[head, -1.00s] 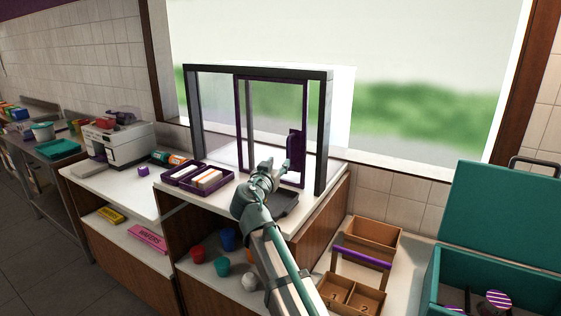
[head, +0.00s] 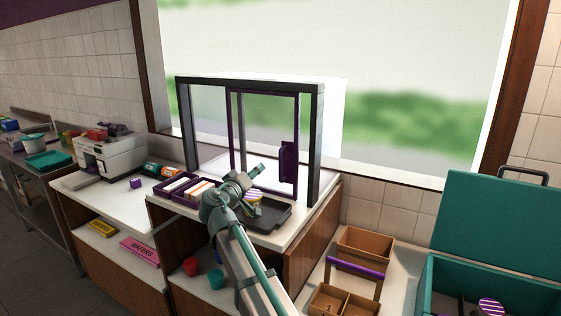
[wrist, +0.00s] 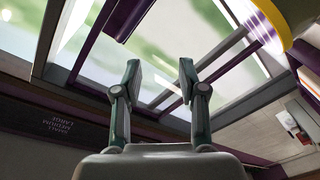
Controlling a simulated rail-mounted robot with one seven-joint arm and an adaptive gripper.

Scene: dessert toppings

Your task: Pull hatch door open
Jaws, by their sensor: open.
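The hatch door (head: 265,135) is a clear pane in a purple frame, set in a larger dark frame (head: 316,140) on the counter. Its purple handle (head: 288,168) is on the door's right side. I cannot tell whether the door is slightly ajar. My gripper (head: 258,171) is in front of the door, left of the handle and apart from it. In the wrist view my gripper (wrist: 160,78) has its two fingers spread with nothing between them. Purple frame bars show beyond the fingers, at a steep tilt.
A dark tray (head: 275,217) lies below my gripper, with a yellow-and-purple striped item (head: 252,197) partly hidden by my arm. Purple bins (head: 163,190) stand to the left. Wooden boxes (head: 365,245) and a teal case (head: 490,275) are at the right.

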